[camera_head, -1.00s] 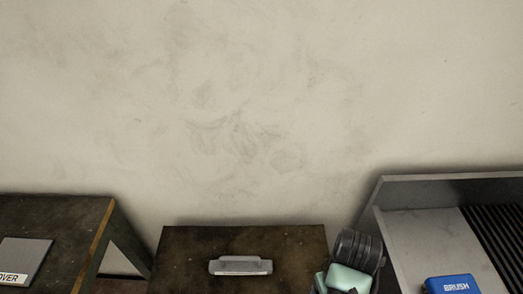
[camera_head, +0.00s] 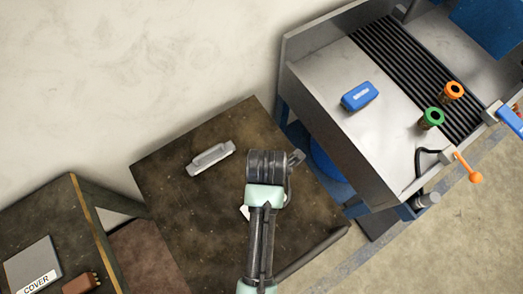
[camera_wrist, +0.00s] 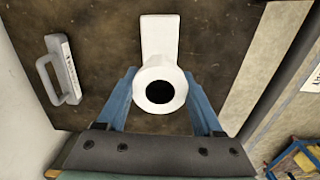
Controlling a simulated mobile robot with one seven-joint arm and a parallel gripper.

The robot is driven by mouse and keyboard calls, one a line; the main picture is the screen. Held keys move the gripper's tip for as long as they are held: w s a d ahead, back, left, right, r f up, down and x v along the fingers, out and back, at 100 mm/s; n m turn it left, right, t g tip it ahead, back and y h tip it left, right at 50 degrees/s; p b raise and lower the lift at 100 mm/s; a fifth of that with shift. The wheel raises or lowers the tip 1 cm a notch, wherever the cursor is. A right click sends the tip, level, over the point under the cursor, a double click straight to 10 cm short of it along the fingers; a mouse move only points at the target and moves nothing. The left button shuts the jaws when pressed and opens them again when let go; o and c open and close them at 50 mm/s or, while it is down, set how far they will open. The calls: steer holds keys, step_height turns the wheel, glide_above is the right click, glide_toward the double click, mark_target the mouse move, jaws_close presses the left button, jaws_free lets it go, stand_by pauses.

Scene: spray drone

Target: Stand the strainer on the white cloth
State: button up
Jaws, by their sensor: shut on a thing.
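In the wrist view the strainer (camera_wrist: 160,74) is a white round body with a dark opening, seen from above. My gripper (camera_wrist: 160,92) has its two blue fingers shut on it, one on each side. A flat white rectangle (camera_wrist: 159,35), which looks like the white cloth, lies on the brown table just beyond it. The strainer overlaps the near end of this rectangle in the picture; I cannot tell whether it touches it or is above it. In the head view a small white corner (camera_head: 245,212) shows beside my arm, and my fingers and the strainer are hidden.
A grey handled block (camera_head: 211,158) lies on the brown table (camera_head: 178,200), left of my gripper; it also shows in the wrist view (camera_wrist: 62,70). A grey bench with a blue brush block (camera_head: 359,96) and orange and green rings stands right. A table with a cover plate (camera_head: 33,268) is at left.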

step_height(320, 180, down, 8)
steer(key=shift+r, duration=0.1)
stand_by(0.4)
steer(key=o, duration=1.3)
steer(key=shift+o, duration=0.2)
